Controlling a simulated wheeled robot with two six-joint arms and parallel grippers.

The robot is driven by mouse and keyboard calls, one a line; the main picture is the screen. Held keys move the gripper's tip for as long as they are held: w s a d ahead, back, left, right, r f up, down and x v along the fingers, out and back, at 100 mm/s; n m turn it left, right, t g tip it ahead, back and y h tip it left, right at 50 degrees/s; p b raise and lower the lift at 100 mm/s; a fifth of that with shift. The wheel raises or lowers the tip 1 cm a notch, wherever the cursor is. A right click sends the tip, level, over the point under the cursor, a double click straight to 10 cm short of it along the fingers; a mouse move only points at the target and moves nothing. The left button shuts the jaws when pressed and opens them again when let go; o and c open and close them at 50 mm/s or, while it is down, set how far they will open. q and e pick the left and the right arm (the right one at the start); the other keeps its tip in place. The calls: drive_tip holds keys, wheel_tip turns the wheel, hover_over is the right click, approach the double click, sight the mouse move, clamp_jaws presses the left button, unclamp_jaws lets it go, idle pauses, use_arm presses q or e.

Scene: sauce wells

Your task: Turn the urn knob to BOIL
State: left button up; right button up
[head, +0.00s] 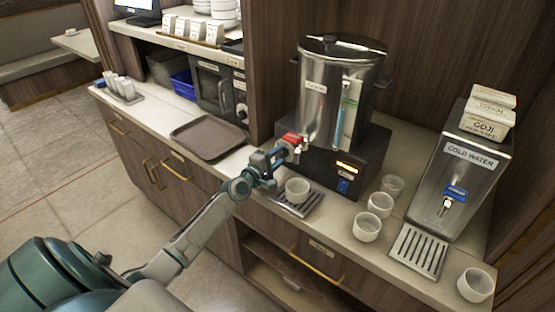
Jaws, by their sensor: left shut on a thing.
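The silver urn (322,100) stands on a dark base (372,160) on the counter. A small panel on the base glows orange (347,167), with a blue label below it. A red plate (292,138) sits by the urn's tap at the lower front. My left gripper (287,151) reaches in from the left and is shut at the left part of the base front, just below the red plate. The urn knob is hidden by the fingers, so its setting cannot be read. My right gripper is out of view.
A white cup (297,190) stands on the drip tray (305,208) just below my gripper. Several cups stand right of it. A brown tray (208,138) lies left. The cold water dispenser (462,165) stands right, with a cup (475,285) near the edge.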

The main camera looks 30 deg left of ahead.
use_arm(q)
drive_tip(key=m+b, duration=0.1)
drive_tip(key=m, duration=0.4)
drive_tip(key=shift+f+b, duration=0.15)
drive_tip(key=shift+b, duration=0.25)
drive_tip(key=shift+m+b, duration=0.4)
drive_tip(key=shift+m, duration=1.1)
drive_tip(key=o, duration=1)
drive_tip(key=shift+c, duration=0.2)
